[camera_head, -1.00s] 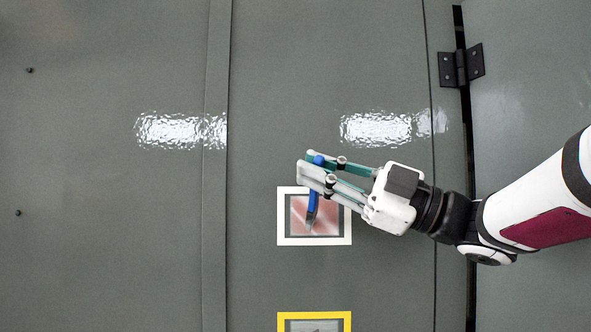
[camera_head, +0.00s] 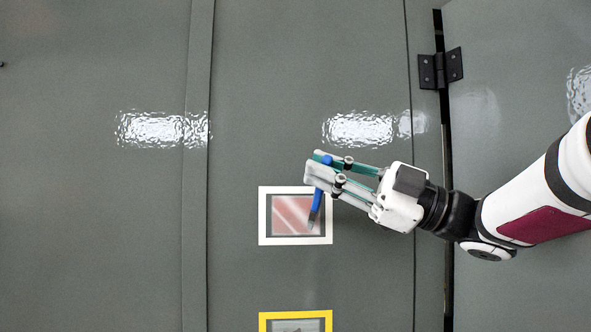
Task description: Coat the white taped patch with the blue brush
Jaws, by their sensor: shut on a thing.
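The white taped patch (camera_head: 264,222) is a white square frame on the grey panel. Inside it is a reddish coat (camera_head: 288,214) with paler streaks, and a grey margin shows around the edges. My gripper (camera_head: 316,170) is shut on the blue brush (camera_head: 318,205) just above the patch's upper right corner. The brush points down, with its tip over the right part of the patch's inside. I cannot tell whether the tip touches the surface.
A yellow taped frame (camera_head: 295,315) lies below, cut by the picture's bottom edge. A black hinge (camera_head: 440,68) sits at the upper right beside a dark gap. A vertical seam (camera_head: 197,250) runs left of the patch. The panel between is clear.

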